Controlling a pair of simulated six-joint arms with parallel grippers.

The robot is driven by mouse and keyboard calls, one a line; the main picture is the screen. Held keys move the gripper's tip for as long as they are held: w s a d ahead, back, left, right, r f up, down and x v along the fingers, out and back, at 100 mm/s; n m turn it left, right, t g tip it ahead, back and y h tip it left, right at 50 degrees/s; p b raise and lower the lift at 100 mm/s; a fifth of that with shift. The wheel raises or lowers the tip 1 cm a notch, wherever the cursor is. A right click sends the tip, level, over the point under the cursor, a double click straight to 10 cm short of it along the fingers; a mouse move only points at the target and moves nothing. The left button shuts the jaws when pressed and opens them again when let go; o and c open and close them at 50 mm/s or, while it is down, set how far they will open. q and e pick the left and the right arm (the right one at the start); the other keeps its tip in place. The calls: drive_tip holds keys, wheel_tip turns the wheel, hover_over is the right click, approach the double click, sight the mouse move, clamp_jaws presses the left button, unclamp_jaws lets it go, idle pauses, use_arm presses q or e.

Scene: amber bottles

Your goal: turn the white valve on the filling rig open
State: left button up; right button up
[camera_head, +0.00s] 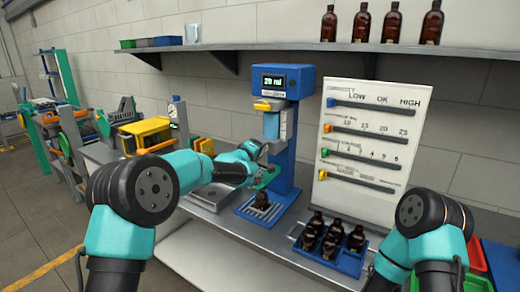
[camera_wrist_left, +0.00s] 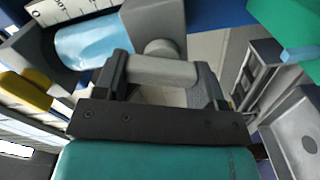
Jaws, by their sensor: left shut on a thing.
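The blue filling rig (camera_head: 288,150) stands on the bench against the wall, with a lit display (camera_head: 273,81) and a light-blue vessel under its head. An amber bottle (camera_head: 262,199) stands upright on the slatted base below. My left gripper (camera_head: 258,150) is at the rig's front, just below the vessel. In the left wrist view its fingers (camera_wrist_left: 162,82) are shut on the light grey-white bar of the valve (camera_wrist_left: 160,72), which lies across between them. In the head view the gripper hides the valve. My right arm shows at the lower right, but its gripper is out of view.
A blue tray (camera_head: 345,262) with several amber bottles is right of the rig. A white slider panel (camera_head: 365,140) stands behind it. A grey scale-like tray (camera_head: 213,196) is left of the rig. The shelf (camera_head: 330,47) above holds several bottles.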

use_arm(q)
drive_tip(key=shift+f+n, duration=0.1)
drive_tip(key=shift+n, duration=1.3)
drive_tip(key=o, duration=0.9)
drive_tip(key=shift+a, duration=0.1)
drive_tip(key=v, duration=1.7)
drive_tip(key=shift+s, duration=0.2)
